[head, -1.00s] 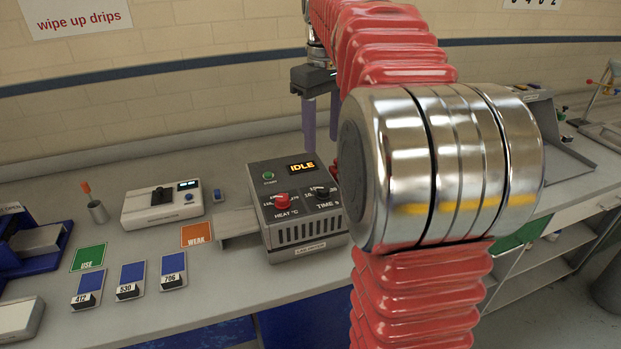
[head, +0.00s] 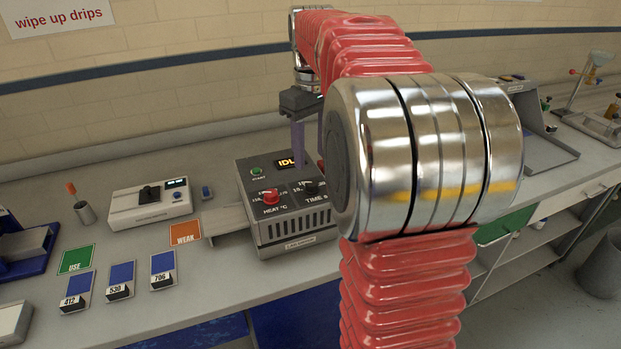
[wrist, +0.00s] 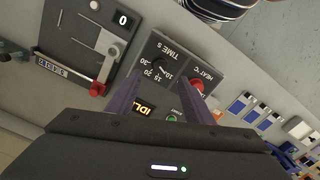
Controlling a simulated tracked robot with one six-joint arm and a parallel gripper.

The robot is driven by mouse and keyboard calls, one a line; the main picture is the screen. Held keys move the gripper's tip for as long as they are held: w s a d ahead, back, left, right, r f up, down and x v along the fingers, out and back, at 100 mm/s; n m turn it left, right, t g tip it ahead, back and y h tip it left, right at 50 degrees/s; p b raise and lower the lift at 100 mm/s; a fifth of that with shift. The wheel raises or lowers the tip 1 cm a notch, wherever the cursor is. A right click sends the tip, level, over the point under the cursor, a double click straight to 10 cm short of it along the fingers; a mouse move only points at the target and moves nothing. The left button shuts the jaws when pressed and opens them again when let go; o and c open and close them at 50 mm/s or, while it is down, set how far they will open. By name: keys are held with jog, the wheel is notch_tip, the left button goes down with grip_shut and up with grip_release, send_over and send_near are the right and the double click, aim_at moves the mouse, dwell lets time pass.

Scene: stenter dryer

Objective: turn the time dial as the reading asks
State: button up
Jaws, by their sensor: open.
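The grey stenter dryer (head: 290,233) stands on the bench. Its black time dial (head: 311,187) is on the right of the sloped panel, and a red heat dial (head: 268,195) is to its left. The display reads IDLE (head: 284,162), with its right end hidden by a finger. My gripper (head: 309,149) is open above the back of the panel, fingers pointing down. In the wrist view the panel is upside down; the time dial (wrist: 159,66) shows between and beyond the fingertips of my gripper (wrist: 160,82). The dial's exact setting is too small to read.
A green START button (head: 257,171) is beside the display. An orange WEAK card (head: 185,232), a green USE card (head: 77,260) and blue numbered swatches (head: 122,275) lie left of the dryer. A white instrument (head: 150,204) stands behind them. A grey tray device (head: 540,135) stands at right.

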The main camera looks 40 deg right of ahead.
aim_at(311, 182)
notch_tip(311, 182, down, 8)
jog(key=shift+f, duration=0.1)
dwell(0.4)
